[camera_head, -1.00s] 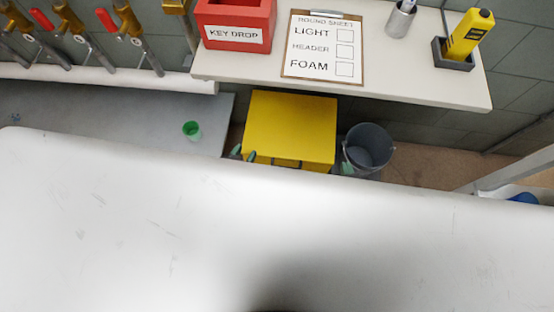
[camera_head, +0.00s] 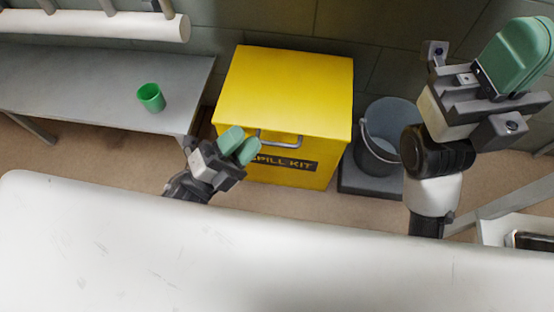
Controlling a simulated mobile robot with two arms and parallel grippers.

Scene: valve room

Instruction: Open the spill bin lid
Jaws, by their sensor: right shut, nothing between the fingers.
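The yellow spill bin (camera_head: 325,140) stands on the floor with "SPILL KIT" on its front. Its flat yellow lid (camera_head: 287,88) lies closed on top. A grey handle (camera_head: 280,138) shows at the lid's front edge. My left gripper (camera_head: 239,142) is just left of the handle, in front of the bin's left front part. Its two green fingers show a narrow gap with nothing seen between them. I cannot tell whether a finger touches the bin. My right gripper (camera_head: 517,55) is raised at the upper right, away from the bin, with its green fingers shut and empty.
A grey bucket (camera_head: 382,138) on a dark base stands close to the bin's right side. A grey bench (camera_head: 90,85) with a green cup (camera_head: 151,97) is at the left. A white pipe (camera_head: 95,25) runs above it. My white body fills the bottom.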

